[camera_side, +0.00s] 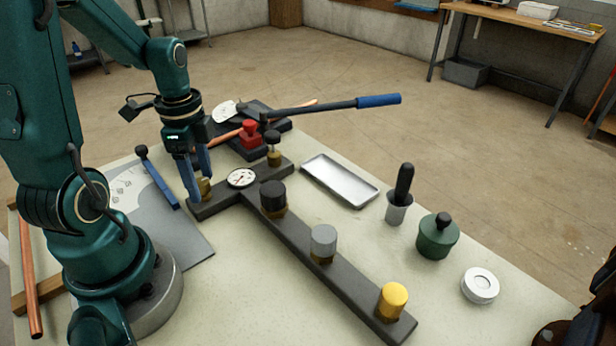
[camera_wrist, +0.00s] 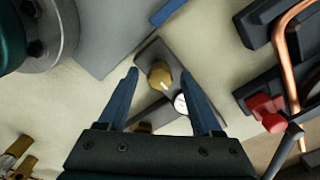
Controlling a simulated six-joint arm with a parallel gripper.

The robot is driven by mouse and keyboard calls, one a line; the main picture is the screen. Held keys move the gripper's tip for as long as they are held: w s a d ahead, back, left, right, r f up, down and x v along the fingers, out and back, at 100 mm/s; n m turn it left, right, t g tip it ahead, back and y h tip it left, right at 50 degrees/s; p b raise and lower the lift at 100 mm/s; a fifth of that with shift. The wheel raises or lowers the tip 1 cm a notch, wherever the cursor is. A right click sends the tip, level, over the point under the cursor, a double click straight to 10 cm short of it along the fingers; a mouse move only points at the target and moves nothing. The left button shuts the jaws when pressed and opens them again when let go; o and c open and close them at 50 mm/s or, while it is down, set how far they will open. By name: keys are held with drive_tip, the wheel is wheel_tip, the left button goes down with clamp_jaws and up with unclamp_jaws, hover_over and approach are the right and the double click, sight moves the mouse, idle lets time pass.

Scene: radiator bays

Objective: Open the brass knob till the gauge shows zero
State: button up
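The brass knob (camera_side: 205,187) stands at the left end of a dark bar (camera_side: 340,272), next to a round white gauge (camera_side: 241,178). In the wrist view the brass knob (camera_wrist: 160,76) has a pale mark on its top, and the gauge (camera_wrist: 181,103) is partly behind a finger. The needle's reading is too small to tell. My gripper (camera_side: 200,187) points down over the knob with its blue fingers open. In the wrist view my gripper (camera_wrist: 160,74) has one fingertip on each side of the knob, with gaps visible.
The bar also carries a black knob (camera_side: 273,195), a grey knob (camera_side: 323,240) and a yellow knob (camera_side: 392,298). A red knob (camera_side: 250,133) and a blue-handled lever (camera_side: 378,100) stand behind. A metal tray (camera_side: 340,180) lies right of the gauge. A grey plate (camera_side: 180,240) lies in front.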

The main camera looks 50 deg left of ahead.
clamp_jaws()
drive_tip(key=shift+n, duration=0.4)
drive_tip(key=n, duration=0.4)
drive_tip(key=shift+n, duration=0.3)
drive_tip(key=n, duration=0.4)
drive_tip(key=shift+n, duration=0.3)
drive_tip(key=n, duration=0.5)
drive_tip(key=shift+n, duration=2.4)
